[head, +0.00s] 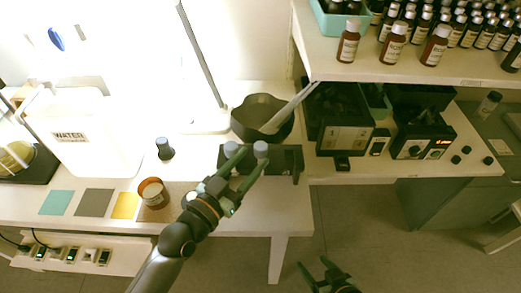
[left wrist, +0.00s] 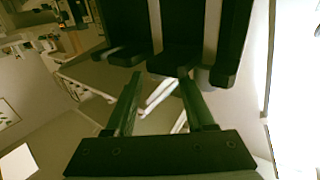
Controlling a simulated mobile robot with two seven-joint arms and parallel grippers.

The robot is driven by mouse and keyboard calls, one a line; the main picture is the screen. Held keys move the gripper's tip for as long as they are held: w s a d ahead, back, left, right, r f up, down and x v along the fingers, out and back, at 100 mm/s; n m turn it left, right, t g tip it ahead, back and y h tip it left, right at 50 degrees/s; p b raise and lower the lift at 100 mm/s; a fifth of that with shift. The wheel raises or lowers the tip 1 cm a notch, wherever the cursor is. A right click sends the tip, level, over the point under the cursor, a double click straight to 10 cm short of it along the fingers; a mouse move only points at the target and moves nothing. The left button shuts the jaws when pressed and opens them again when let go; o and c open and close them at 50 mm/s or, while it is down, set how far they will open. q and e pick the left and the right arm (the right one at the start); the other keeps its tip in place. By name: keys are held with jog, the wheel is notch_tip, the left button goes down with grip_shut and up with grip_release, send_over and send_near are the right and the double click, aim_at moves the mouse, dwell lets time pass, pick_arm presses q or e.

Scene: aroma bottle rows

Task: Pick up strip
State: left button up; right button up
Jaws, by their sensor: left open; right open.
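I cannot clearly make out a strip in either view. My left gripper (head: 246,160) is open over the front of a dark rack (head: 287,160) on the white bench. Two grey rounded tops (head: 261,149) show close to its fingertips. In the left wrist view, the open fingers (left wrist: 158,84) point towards dark blocks, with pale bars (left wrist: 160,96) visible between them; I cannot tell whether these are strips or parts further off. My right gripper (head: 315,267) is open and empty over the floor in front of the bench.
A dark bowl (head: 262,110) stands behind the rack. A brown jar (head: 154,192) and coloured squares (head: 56,203) lie left, near a white water container (head: 95,145). Brown bottles (head: 393,44) crowd the raised shelf at right, with instruments (head: 420,135) beneath.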

aim_at(257, 154)
pick_arm(q)
jog(key=x, duration=0.4)
jog(key=shift+w+d, duration=0.2)
jog(key=shift+w, duration=0.05)
pick_arm(e)
jog(key=shift+w, duration=0.35)
pick_arm(q)
jog(key=c, duration=0.8)
pick_arm(e)
jog(key=shift+s+a, duration=0.1)
jog(key=shift+s, duration=0.05)
pick_arm(q)
jog(key=shift+r, duration=0.1)
